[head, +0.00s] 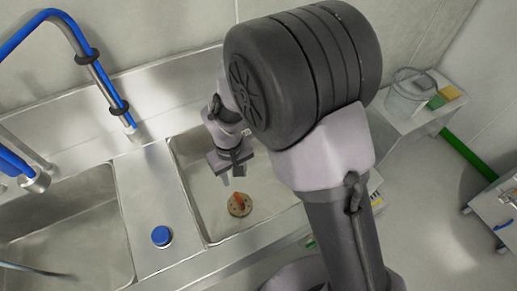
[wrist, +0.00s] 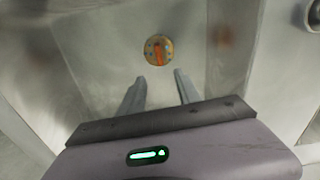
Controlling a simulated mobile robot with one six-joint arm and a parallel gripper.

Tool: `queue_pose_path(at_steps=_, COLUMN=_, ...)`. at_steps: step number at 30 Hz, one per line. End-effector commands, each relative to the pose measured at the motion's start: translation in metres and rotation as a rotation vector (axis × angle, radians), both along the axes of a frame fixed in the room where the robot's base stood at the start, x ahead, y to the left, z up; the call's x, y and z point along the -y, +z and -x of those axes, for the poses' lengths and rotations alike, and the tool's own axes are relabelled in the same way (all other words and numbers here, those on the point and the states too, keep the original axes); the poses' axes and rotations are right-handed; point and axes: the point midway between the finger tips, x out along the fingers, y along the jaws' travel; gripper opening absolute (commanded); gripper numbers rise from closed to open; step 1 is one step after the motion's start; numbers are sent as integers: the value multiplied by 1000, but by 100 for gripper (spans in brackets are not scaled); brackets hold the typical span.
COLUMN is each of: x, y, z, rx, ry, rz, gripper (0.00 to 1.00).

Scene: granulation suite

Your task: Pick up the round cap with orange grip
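The round cap with orange grip (head: 240,204) lies on the floor of the right sink basin in the head view. It is a tan disc with an orange bar across its top. In the wrist view the cap (wrist: 158,50) lies ahead of the fingertips, a little above the gap between them. My gripper (head: 226,180) hangs over the same basin, behind and slightly left of the cap in the head view. In the wrist view my gripper (wrist: 157,76) has its two fingers apart with nothing between them. The cap is clear of the fingers.
The steel basin walls (head: 188,200) surround the cap. A blue round knob (head: 161,236) sits on the divider beside the left basin (head: 60,240). A blue hose tap (head: 95,65) rises at the back left. A clear bucket (head: 408,92) stands on a counter at right.

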Motion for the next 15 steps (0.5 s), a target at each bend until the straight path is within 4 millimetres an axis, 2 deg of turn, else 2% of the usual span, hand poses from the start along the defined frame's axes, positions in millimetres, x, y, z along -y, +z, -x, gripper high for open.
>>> queue_pose_path(at_steps=2, x=-1, y=-15, z=2, rx=-5, ry=9, rz=5, gripper=40)
queue_pose_path(at_steps=9, x=0, y=-89, z=2, rx=-6, ry=6, rz=5, gripper=40)
queue_pose_path(at_steps=12, x=0, y=-112, z=2, rx=-6, ry=5, rz=6, gripper=40)
queue_pose_path(at_steps=15, x=0, y=-123, z=1, rx=-4, ry=4, rz=3, gripper=40)
